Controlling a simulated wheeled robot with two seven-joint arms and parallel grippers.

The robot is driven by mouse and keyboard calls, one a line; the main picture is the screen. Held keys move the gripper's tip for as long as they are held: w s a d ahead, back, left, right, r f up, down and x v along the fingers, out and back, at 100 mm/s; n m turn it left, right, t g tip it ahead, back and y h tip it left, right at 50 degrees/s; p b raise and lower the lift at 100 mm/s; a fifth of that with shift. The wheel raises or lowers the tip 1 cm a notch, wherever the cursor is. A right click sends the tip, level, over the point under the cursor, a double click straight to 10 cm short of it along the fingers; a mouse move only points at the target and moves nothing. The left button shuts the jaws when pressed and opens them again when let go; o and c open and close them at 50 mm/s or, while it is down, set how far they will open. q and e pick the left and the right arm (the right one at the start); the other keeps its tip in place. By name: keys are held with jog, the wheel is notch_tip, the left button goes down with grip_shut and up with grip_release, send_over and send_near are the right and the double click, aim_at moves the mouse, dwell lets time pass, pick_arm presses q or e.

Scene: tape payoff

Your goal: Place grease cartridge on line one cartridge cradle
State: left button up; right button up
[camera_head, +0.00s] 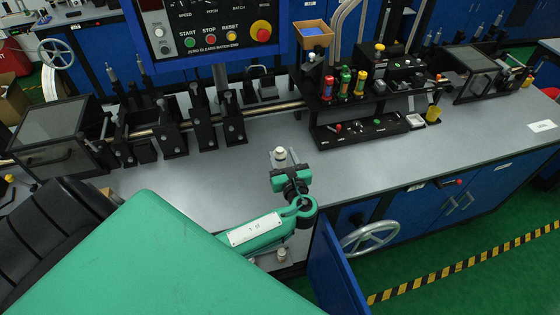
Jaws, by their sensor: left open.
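Several upright coloured cylinders stand in a black rack at the back of the grey worktop: a red one (327,88), a green one (345,82) and a yellow one (361,83). They look like cartridges, but I cannot tell which is the grease cartridge. No cradle can be read as line one from here. My left gripper (282,158) is over the worktop near its front edge, open, with a small white-topped piece showing at its fingertips. I cannot tell whether it touches that piece. It is apart from the coloured cylinders. My right gripper is not in view.
A black tray (372,132) lies in front of the rack, with a yellow cup (433,114) to its right. Black brackets (200,125) carry a metal bar on the left. A control panel (208,30) hangs above. The worktop (450,150) is clear at front right.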

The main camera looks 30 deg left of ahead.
aim_at(281, 152)
pick_arm(q)
jog(key=shift+w+a+r, duration=0.15)
jog(key=shift+w+a, duration=0.1)
jog(key=shift+a, duration=0.05)
jog(key=p+x, duration=0.2)
jog(key=x, duration=0.1)
jog(key=shift+w+a, duration=0.15)
jog(key=shift+w, duration=0.05)
jog(key=shift+w+a+f, duration=0.35)
jog(key=shift+a, duration=0.05)
jog(key=c, duration=1)
grip_shut()
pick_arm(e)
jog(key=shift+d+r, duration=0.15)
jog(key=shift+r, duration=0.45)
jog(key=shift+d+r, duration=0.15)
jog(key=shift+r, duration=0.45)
